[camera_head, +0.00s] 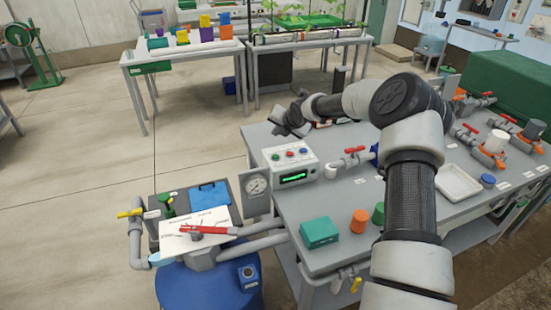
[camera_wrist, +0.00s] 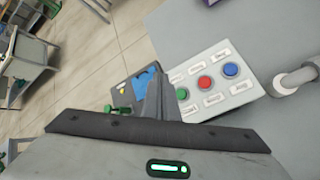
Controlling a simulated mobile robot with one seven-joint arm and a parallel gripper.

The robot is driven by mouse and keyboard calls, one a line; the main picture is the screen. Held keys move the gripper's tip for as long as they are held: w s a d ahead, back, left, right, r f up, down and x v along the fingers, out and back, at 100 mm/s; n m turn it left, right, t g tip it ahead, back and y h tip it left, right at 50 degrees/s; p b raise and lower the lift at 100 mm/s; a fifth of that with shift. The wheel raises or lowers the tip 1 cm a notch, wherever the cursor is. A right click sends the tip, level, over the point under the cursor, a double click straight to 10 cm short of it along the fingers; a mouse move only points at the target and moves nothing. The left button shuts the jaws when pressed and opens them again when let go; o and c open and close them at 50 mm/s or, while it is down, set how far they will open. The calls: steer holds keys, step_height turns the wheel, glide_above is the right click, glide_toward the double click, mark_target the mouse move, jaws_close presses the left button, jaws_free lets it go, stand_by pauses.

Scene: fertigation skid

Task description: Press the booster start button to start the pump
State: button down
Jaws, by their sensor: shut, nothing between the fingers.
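The control box (camera_head: 291,178) stands on the grey bench, with a lit green display and a row of green, red and blue buttons on top. In the wrist view its panel shows the green button (camera_wrist: 182,94), the red button (camera_wrist: 204,83) and the blue button (camera_wrist: 231,70). Their labels are too small to read, so I cannot tell which is booster start. My gripper (camera_wrist: 157,75) is shut and empty; in the wrist view its fingers appear just left of the green button. In the head view it is beyond the box, apart from it.
A green box (camera_head: 319,232) and an orange cup (camera_head: 360,220) are at the bench front. A white tray (camera_head: 459,183) lies to the right.

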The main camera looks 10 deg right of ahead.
mark_target(277, 158)
step_height(277, 158, down, 8)
steer(key=b, duration=0.5)
stand_by(1.8)
steer(key=shift+f, duration=0.4)
steer(key=shift+f+b, duration=0.4)
stand_by(0.7)
steer(key=shift+r, duration=0.1)
steer(key=shift+r+p, duration=0.6)
steer(key=shift+r, duration=0.1)
steer(key=shift+r, duration=0.1)
steer(key=shift+r+p, duration=1.9)
steer(key=shift+r, duration=0.5)
